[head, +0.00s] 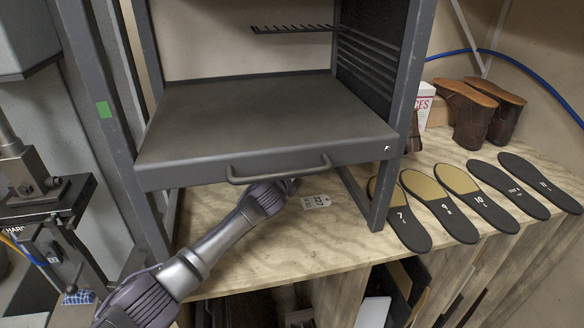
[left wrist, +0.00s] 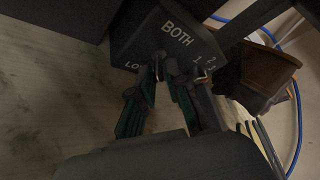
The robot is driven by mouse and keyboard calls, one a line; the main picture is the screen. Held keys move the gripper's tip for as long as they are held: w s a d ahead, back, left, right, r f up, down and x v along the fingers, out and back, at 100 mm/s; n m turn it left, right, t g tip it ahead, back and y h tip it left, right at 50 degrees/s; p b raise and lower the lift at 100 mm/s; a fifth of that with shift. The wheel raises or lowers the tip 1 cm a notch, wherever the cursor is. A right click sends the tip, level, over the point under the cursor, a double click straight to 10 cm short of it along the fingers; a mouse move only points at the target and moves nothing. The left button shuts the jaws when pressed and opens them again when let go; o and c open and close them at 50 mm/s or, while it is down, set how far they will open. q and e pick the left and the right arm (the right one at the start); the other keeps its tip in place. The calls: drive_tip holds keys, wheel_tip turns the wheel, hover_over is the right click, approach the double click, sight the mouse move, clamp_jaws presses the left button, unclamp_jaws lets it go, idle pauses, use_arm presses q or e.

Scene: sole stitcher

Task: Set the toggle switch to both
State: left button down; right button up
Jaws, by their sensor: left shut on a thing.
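In the left wrist view, a dark control box (left wrist: 147,36) carries the white words BOTH at its upper middle, "LO…" at its left and figures at its right. My left gripper (left wrist: 172,72) has its fingertips at the front of this box, below the word BOTH. It is shut on the toggle switch, whose lever is mostly hidden between the fingers, so its exact position is unclear. In the head view my left gripper (head: 288,187) reaches under the front edge of a grey tray (head: 265,120), where the box and switch are hidden. My right gripper is not in view.
The tray's handle (head: 280,173) hangs just above my left gripper. A rack post (head: 392,130) stands to its right. Numbered soles (head: 400,215) and brown boots (head: 475,110) sit on the wooden bench (head: 345,245). A paper tag (head: 316,201) lies close to the gripper.

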use_arm(q)
drive_tip(key=shift+a+r+n+g, duration=0.1)
drive_tip(key=shift+r+n+g, duration=0.35)
drive_tip(key=shift+g, duration=0.45)
drive_tip(key=shift+f, duration=0.1)
drive_tip(key=c, duration=1.2)
unclamp_jaws()
drive_tip(key=shift+o, duration=0.2)
drive_tip(key=shift+s, duration=0.1)
drive_tip(key=shift+s+r, duration=0.25)
drive_tip(key=shift+s, duration=0.2)
drive_tip(key=s+a, duration=0.1)
drive_tip(key=s, duration=0.3)
drive_tip(key=s+a, duration=0.1)
drive_tip(key=s, duration=0.4)
drive_tip(key=s+a, duration=0.1)
drive_tip(key=s, duration=0.3)
drive_tip(key=shift+s+a+r, duration=0.15)
drive_tip(key=shift+a+r, duration=0.05)
drive_tip(key=shift+r, duration=0.15)
